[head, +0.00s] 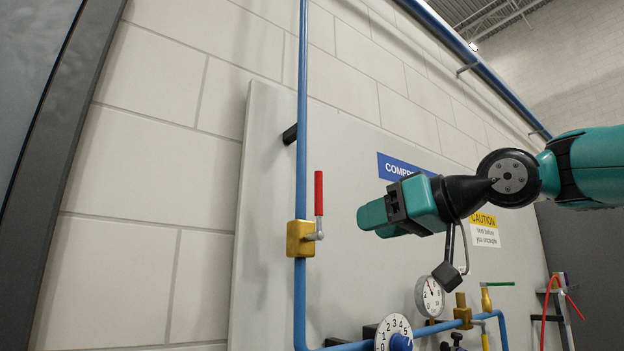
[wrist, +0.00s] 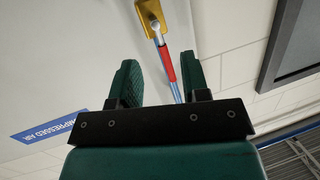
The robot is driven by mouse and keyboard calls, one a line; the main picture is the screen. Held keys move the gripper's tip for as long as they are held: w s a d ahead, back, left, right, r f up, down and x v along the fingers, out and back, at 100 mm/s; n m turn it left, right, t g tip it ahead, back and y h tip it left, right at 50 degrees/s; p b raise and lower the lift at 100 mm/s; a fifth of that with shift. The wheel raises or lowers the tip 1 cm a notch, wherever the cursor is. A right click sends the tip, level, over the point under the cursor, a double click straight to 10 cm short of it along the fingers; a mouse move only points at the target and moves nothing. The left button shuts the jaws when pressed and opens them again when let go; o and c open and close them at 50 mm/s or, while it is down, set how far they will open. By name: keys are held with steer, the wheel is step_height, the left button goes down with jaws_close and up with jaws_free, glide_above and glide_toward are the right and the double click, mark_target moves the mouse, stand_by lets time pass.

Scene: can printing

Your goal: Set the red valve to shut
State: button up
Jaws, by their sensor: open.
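The red valve's handle (head: 318,194) stands upright, parallel to the vertical blue pipe (head: 301,120), on a brass valve body (head: 300,239). In the wrist view the red handle (wrist: 167,63) lies beyond the fingertips, between the two fingers' lines and nearer the right one, with the brass body (wrist: 149,17) at the top. My gripper (head: 372,216) is to the right of the handle in the head view, apart from it. In the wrist view my gripper (wrist: 158,78) has its fingers spread with nothing held.
A white panel (head: 262,200) backs the pipe. Below are a numbered dial (head: 393,335), a pressure gauge (head: 430,296), a brass fitting (head: 462,310) and a green-handled valve (head: 497,284). A blue sign (head: 400,168) and a yellow caution sign (head: 484,222) are on the panel.

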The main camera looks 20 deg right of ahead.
step_height(320, 180, up, 8)
steer(key=s+d+n+t, duration=0.1)
steer(key=s+d+t, duration=0.1)
steer(key=p, duration=0.7)
glide_above(311, 233)
steer(key=shift+s+d+y, duration=0.25)
steer(key=shift+s+y, duration=0.05)
steer(key=shift+s, duration=0.05)
steer(key=shift+w+a+f, duration=0.1)
steer(key=shift+w+a, duration=0.1)
steer(key=shift+w, duration=0.15)
jaws_close()
